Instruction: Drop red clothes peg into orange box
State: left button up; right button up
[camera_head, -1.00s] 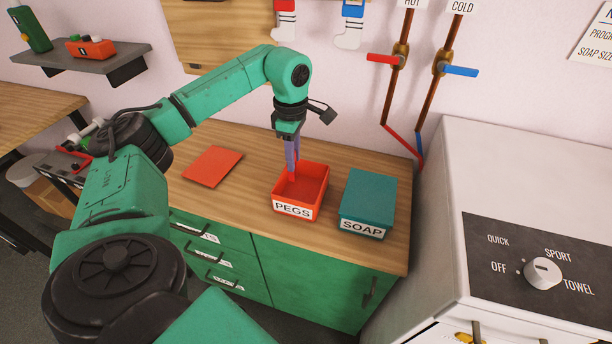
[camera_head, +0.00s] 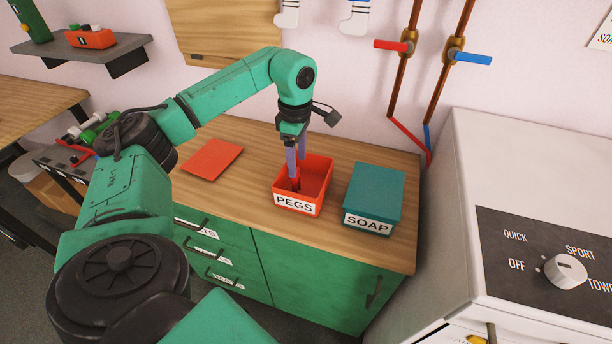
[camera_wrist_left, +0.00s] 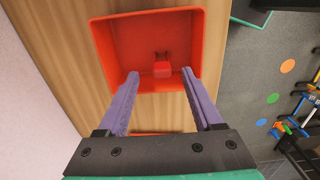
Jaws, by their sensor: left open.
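The open orange box labelled PEGS (camera_head: 296,205) stands on the wooden counter. The small red clothes peg (camera_wrist_left: 162,67) shows inside the box in the left wrist view, apart from both fingers; it also shows near the box's front left wall in the head view (camera_head: 295,184). I cannot tell whether it rests on the bottom. My left gripper (camera_head: 297,166) points down over the box, its purple fingers spread and empty. In the left wrist view its fingertips (camera_wrist_left: 160,74) are on either side of the peg. My right gripper is not in view.
A teal SOAP box (camera_head: 373,195) stands right of the orange box. A flat orange lid (camera_head: 213,159) lies to its left on the counter (camera_head: 240,190). A white washing machine (camera_head: 530,170) stands to the right. Pipes with taps run up the wall behind.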

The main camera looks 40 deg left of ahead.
pick_arm(q)
notch_tip(320, 180, up, 14)
jog(key=p, duration=0.3)
dwell(0.3)
